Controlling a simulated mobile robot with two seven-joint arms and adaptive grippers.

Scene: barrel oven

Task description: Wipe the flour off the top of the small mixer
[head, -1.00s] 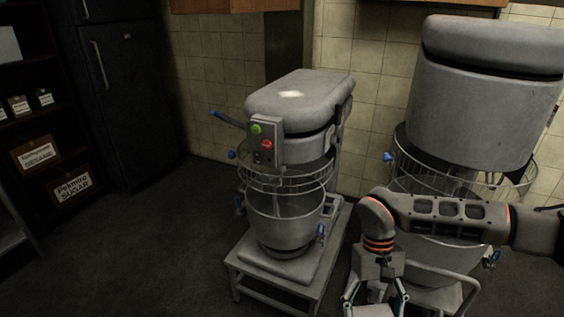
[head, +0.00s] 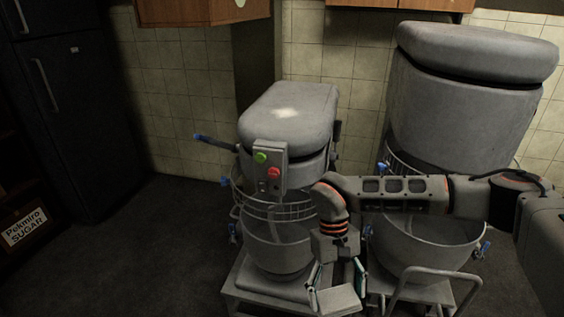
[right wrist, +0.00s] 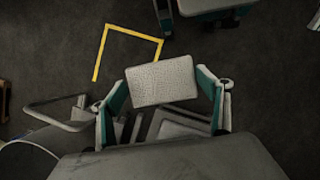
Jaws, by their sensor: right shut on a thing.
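The small mixer (head: 287,125) stands left of the middle in the head view, with a grey rounded top. A white patch of flour (head: 286,113) lies on that top. My right gripper (head: 338,290) hangs in front of the mixer's bowl, lower right, well below the top. It is shut on a pale textured sponge or cloth (right wrist: 162,82), which shows between the fingers in the right wrist view. My left gripper is in neither view.
A larger mixer (head: 470,95) stands close on the right, behind my right arm. A blue-tipped lever (head: 212,142) sticks out left of the small mixer. Its front carries a green and red button panel (head: 268,168). Open floor (head: 150,260) lies to the left.

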